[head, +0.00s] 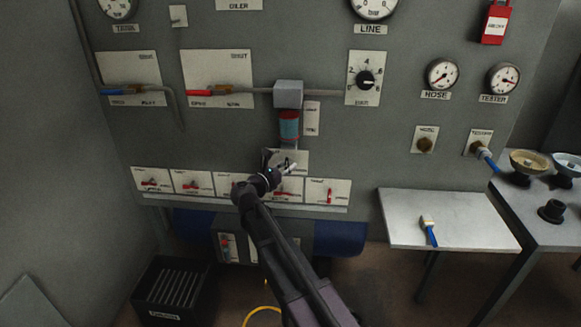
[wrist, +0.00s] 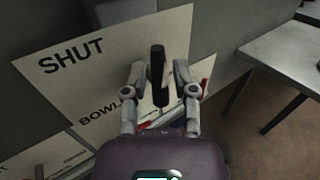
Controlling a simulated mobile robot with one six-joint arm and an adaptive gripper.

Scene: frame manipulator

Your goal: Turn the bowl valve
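The bowl valve's black handle (wrist: 158,62) stands upright in the wrist view, in front of a pale placard (wrist: 90,65) reading "SHUT" and "BOWL". My gripper (wrist: 160,72) is open, with one finger on each side of the handle. A gap shows between the handle and each finger. In the head view my gripper (head: 277,168) is at the valve's placard (head: 297,156), below the teal and red bowl (head: 289,125). There my gripper covers most of the valve.
A row of placards with red levers (head: 329,191) runs just below my gripper. A grey side table (head: 400,216) with a blue-handled brush (head: 429,231) stands at right. A black bin (head: 172,290) is on the floor at left.

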